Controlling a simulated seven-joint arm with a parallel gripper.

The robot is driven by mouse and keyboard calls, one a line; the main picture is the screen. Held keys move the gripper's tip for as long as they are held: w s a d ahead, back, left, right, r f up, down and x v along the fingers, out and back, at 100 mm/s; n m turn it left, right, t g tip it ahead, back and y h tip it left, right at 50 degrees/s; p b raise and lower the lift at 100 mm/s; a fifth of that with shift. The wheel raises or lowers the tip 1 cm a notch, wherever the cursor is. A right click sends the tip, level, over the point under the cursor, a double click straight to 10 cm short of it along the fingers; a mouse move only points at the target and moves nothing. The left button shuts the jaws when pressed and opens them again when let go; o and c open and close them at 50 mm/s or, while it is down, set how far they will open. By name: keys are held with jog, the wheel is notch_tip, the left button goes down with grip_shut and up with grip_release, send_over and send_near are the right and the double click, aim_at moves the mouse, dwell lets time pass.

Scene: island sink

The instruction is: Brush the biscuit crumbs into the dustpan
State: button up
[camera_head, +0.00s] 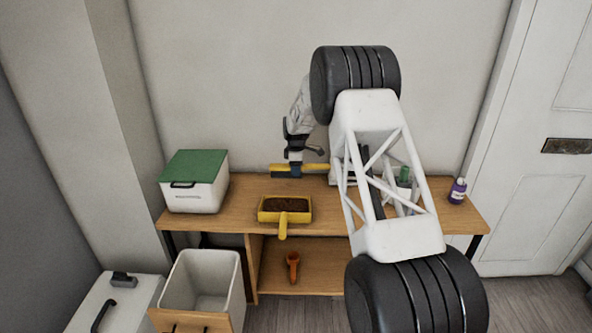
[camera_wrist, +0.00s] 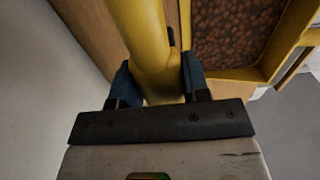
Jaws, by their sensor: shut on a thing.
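A yellow dustpan (camera_head: 285,228) lies on the wooden table, its handle reaching over the front edge. Brown granular crumbs (camera_head: 284,204) cover its floor; they also show in the wrist view (camera_wrist: 235,35). My gripper (camera_head: 292,171) is just behind the dustpan and shut on a yellow handle, apparently the brush (camera_head: 316,167), which lies roughly crosswise. In the wrist view the handle (camera_wrist: 139,40) passes between my blue fingertips (camera_wrist: 153,82), with the dustpan rim (camera_wrist: 285,40) to the right. The bristles cannot be made out. I see no loose crumbs on the visible tabletop.
A white box with a green lid (camera_head: 195,190) stands at the table's left end. A purple bottle (camera_head: 457,190) stands at the right end, and a green-capped bottle (camera_head: 404,174) is partly behind my arm. An orange scoop (camera_head: 292,266) is on the lower shelf. An open white bin (camera_head: 209,278) stands in front.

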jog(key=w, duration=0.9)
jog(key=shift+f, duration=0.25)
jog(key=shift+s+f, duration=0.1)
jog(key=shift+f, duration=3.6)
jog(key=shift+s+r, duration=0.15)
jog(key=shift+s, duration=0.1)
jog(key=shift+c, duration=0.4)
jog(key=shift+s+f, duration=0.2)
jog(key=shift+s, duration=0.4)
jog(key=shift+s+f, duration=0.2)
jog(key=shift+s, duration=3.4)
jog(key=shift+s+r, duration=0.15)
jog(key=shift+r, duration=0.5)
jog(key=shift+s+r, duration=0.15)
jog(key=shift+r, duration=3.3)
